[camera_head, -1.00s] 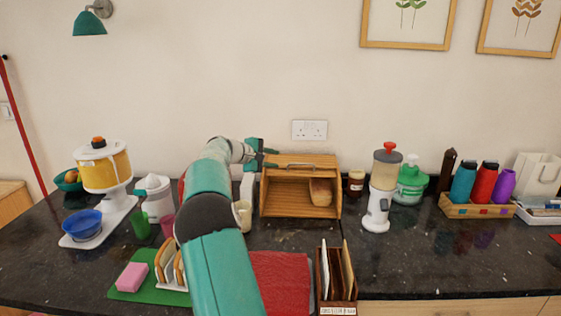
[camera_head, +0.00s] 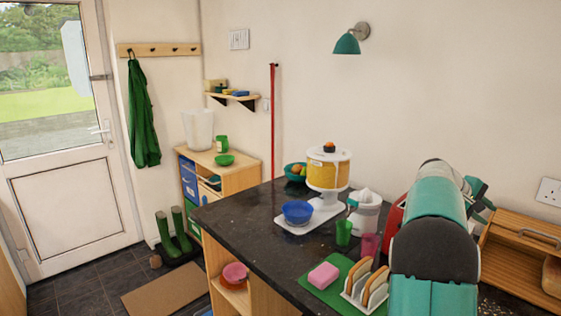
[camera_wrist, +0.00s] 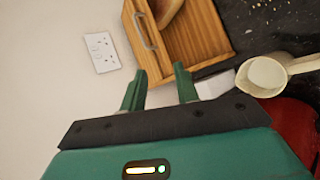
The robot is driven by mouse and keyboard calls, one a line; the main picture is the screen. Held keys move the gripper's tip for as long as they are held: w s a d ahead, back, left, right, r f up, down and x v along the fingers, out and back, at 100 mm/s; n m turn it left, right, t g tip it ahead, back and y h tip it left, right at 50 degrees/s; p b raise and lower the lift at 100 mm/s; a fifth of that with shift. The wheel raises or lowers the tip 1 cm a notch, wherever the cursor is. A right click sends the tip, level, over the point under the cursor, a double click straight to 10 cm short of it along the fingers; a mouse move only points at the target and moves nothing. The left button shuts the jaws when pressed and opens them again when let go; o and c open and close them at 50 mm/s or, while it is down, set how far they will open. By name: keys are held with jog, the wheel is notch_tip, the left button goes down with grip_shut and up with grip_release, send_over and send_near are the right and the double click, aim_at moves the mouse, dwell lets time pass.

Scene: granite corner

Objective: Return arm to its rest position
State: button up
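My gripper (camera_wrist: 160,88) shows in the wrist view with its two green fingers apart and nothing between them. The wooden bread box (camera_wrist: 205,35) lies beyond the fingertips, with part of a loaf (camera_wrist: 168,12) inside it. In the head view my teal and grey arm reaches up at the right. It hides most of the gripper and part of the bread box (camera_head: 510,265), which stands open at the right edge.
The dark counter (camera_head: 255,215) holds a juice dispenser (camera_head: 328,168), a blue bowl (camera_head: 298,211), a citrus juicer (camera_head: 364,212), a pink sponge (camera_head: 323,276) and a toast rack (camera_head: 366,286). Open floor lies left, by the door (camera_head: 70,150).

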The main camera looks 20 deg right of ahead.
jog(key=s+a+r+t+y, duration=0.1)
jog(key=a+t+y, duration=0.2)
jog(key=a, duration=1.5)
jog(key=s+a+r+t+y, duration=0.1)
jog(key=s+a+t+y, duration=0.15)
jog(key=a, duration=1.45)
jog(key=s+a+f+t+y, duration=0.1)
jog(key=s+a+f, duration=0.1)
jog(key=s+a, duration=0.2)
jog(key=s+a+f+t+y, duration=0.1)
jog(key=s+a, duration=0.4)
jog(key=a, duration=0.6)
jog(key=s+a+f+t+y, duration=0.1)
jog(key=s+a+f+y, duration=0.2)
jog(key=a, duration=0.4)
jog(key=shift+s+a+f, duration=0.15)
jog(key=shift+s+f, duration=0.5)
jog(key=shift+s, duration=0.15)
